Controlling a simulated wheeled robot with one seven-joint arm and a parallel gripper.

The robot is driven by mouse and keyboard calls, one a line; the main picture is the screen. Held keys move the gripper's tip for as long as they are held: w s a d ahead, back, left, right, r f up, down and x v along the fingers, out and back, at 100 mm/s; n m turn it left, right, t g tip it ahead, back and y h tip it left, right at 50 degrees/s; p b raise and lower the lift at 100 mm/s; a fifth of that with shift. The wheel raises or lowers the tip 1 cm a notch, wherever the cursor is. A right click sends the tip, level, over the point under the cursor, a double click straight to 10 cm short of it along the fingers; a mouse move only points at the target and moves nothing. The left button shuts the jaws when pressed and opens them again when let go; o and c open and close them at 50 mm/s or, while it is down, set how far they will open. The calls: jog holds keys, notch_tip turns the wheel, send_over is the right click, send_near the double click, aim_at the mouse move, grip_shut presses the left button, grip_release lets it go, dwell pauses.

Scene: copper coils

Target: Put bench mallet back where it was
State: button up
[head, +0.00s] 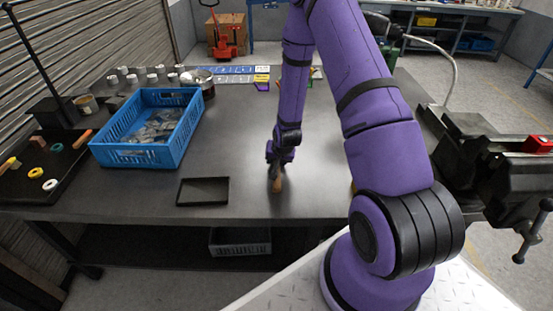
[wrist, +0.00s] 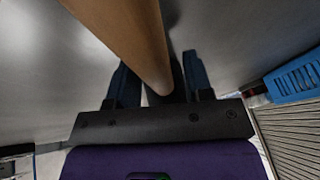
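The bench mallet shows as a brown wooden handle (head: 277,185) at my gripper (head: 276,158), over the front middle of the bench in the head view. In the wrist view the handle (wrist: 135,38) runs from the top edge down between the two dark fingers of my gripper (wrist: 160,80). My gripper appears shut on it. The mallet's head cannot be made out. I cannot tell whether the mallet touches the bench top.
On the dark bench (head: 330,185), an empty black tray (head: 203,203) lies left of my gripper. A blue crate (head: 110,153) with grey contents stands farther left, beside a dark tray of small items (head: 65,185). A vise (head: 500,175) is at the right. Bench around my gripper is clear.

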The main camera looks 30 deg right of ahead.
jog(key=shift+r, duration=0.1)
jog(key=s+a+r+n, duration=0.1)
jog(key=s+a+r, duration=0.25)
jog(key=r, duration=0.85)
jog(key=s+a+r+n, duration=0.2)
jog(key=s+r, duration=0.2)
jog(key=r, duration=0.8)
jog(key=s+a+r+n, duration=0.15)
jog(key=s+r, duration=0.25)
jog(key=r, duration=0.8)
jog(key=s+a+r+n, duration=0.1)
jog(key=s+r, duration=0.3)
jog(key=s, duration=0.2)
jog(key=s+a+r, duration=0.2)
jog(key=s+r, duration=0.1)
jog(key=s, duration=0.3)
jog(key=s+a+r+n, duration=0.1)
jog(key=s+a+r, duration=0.1)
jog(key=s+r, duration=0.2)
jog(key=shift+s+a+r+n+y, duration=0.1)
jog(key=shift+s+r+n+y, duration=0.1)
jog(key=shift+s, duration=0.45)
jog(key=shift+s+a+r+n+y, duration=0.1)
jog(key=shift+s+r+n+y, duration=0.1)
jog(key=shift+s, duration=0.45)
jog(key=shift+c, duration=0.2)
